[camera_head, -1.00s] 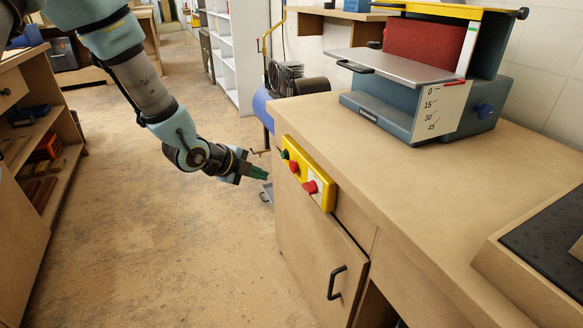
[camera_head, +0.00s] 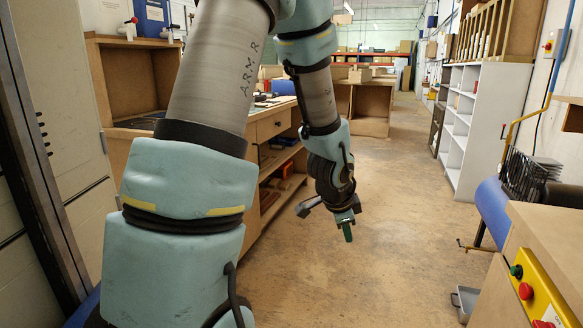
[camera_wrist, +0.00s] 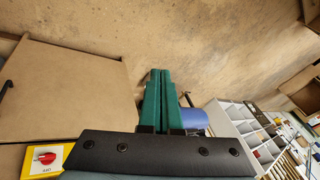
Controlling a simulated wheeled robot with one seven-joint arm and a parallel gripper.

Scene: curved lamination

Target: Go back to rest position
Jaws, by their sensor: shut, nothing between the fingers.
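My gripper (camera_head: 346,228) hangs over the bare floor in the middle of the head view, pointing down, with its green fingers together and nothing between them. My arm fills the left and centre of that view. In the wrist view the green fingers of my gripper (camera_wrist: 160,75) lie side by side, touching along their length.
A workbench with shelves (camera_head: 268,125) stands behind my arm. At the right are a bench with a yellow button panel (camera_head: 540,285), a blue cylindrical machine (camera_head: 493,208) and a white shelf unit (camera_head: 487,125). The floor (camera_head: 390,220) between is clear.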

